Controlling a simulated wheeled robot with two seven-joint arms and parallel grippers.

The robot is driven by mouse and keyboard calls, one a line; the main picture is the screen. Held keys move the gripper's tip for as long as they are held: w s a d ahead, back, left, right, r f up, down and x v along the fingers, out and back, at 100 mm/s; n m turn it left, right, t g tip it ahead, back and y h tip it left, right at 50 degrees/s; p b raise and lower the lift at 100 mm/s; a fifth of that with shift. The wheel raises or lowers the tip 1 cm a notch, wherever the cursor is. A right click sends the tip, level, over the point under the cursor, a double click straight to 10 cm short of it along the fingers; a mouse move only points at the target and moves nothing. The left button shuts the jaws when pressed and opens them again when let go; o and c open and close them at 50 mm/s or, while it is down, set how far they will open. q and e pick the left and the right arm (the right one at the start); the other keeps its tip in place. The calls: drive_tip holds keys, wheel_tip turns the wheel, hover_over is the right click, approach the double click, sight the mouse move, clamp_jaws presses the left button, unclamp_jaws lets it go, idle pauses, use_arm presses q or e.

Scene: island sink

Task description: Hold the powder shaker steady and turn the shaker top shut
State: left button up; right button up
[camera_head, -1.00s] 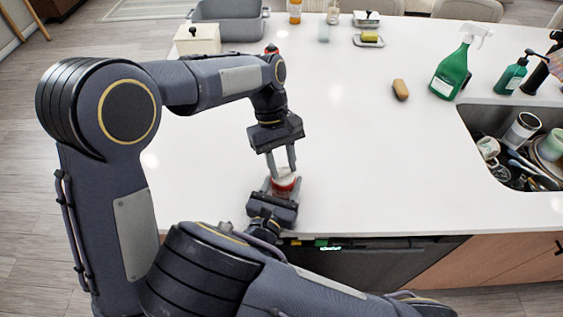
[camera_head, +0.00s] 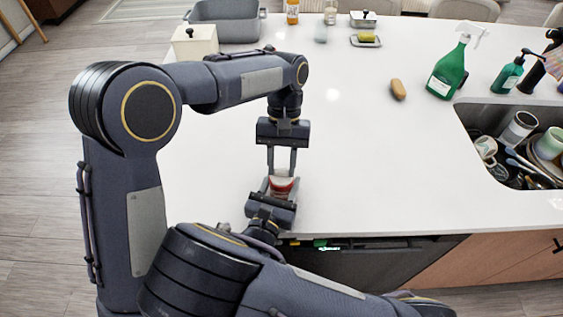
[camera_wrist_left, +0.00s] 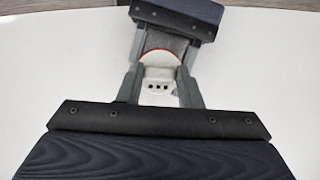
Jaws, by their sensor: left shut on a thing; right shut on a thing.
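The powder shaker (camera_head: 282,187), with a red body, is near the front edge of the white counter. Its whitish shaker top (camera_head: 282,174) is above the red part; in the left wrist view the top (camera_wrist_left: 157,87) shows small dark holes, with a red rim beyond it. My left gripper (camera_head: 282,171) comes down from behind and is shut on the shaker top. My right gripper (camera_head: 281,188) reaches in from the front and is shut on the shaker body, its fingers on either side. The lower part of the shaker is hidden by my right gripper.
A sink (camera_head: 470,130) with dishes is at the right. A grey basin (camera_head: 228,27) and white box (camera_head: 195,42) are at the back left. The counter's middle is clear.

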idle(0.3)
use_arm(q)
drive_tip(key=o, duration=1)
drive_tip(key=v, duration=1.2)
drive_tip(key=shift+r, duration=0.1)
use_arm(e)
drive_tip(key=o, duration=1.1)
drive_tip(key=shift+o, duration=0.2)
